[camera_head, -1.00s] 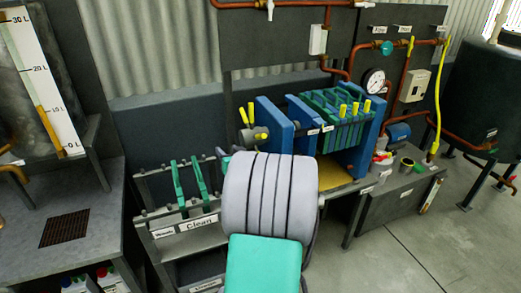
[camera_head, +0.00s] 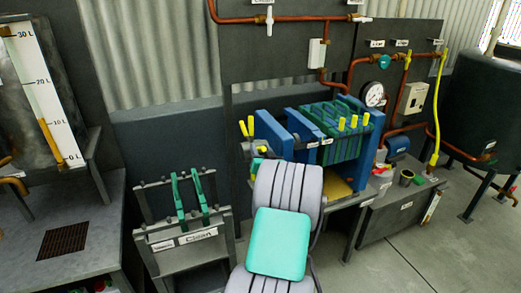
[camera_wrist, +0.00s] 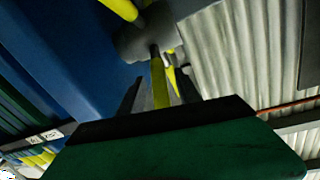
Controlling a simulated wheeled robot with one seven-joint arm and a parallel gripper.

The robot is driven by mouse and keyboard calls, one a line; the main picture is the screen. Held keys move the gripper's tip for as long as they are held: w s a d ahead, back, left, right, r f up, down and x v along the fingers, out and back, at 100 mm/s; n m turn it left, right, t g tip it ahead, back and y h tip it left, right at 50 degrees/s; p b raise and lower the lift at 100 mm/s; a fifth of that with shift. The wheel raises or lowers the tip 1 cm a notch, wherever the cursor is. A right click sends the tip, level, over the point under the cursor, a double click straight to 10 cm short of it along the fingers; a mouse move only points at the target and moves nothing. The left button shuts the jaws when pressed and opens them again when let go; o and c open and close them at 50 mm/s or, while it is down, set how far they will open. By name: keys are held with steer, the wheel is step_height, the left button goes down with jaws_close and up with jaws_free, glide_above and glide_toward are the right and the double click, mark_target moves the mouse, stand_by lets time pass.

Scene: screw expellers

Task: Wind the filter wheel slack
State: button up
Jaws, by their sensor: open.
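The filter wheel (camera_head: 247,131) is a grey hub with yellow handles at the left end of the blue filter press (camera_head: 272,134). My arm covers its lower part in the head view. In the wrist view its grey hub (camera_wrist: 145,40) is close ahead, with one yellow handle (camera_wrist: 159,84) pointing down toward me. My gripper (camera_wrist: 158,92) is open, its dark fingers on either side of that handle. I cannot tell whether they touch it. Another yellow handle (camera_wrist: 122,9) rises at upper left of the hub.
The press holds green plates (camera_head: 335,130). A rack (camera_head: 185,240) labelled "Clean" with two green plates stands at left. A pressure gauge (camera_head: 374,94) and copper pipes are at right. In the wrist view, the blue press end (camera_wrist: 75,60) is close on the left.

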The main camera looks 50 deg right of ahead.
jaws_close()
stand_by(1.3)
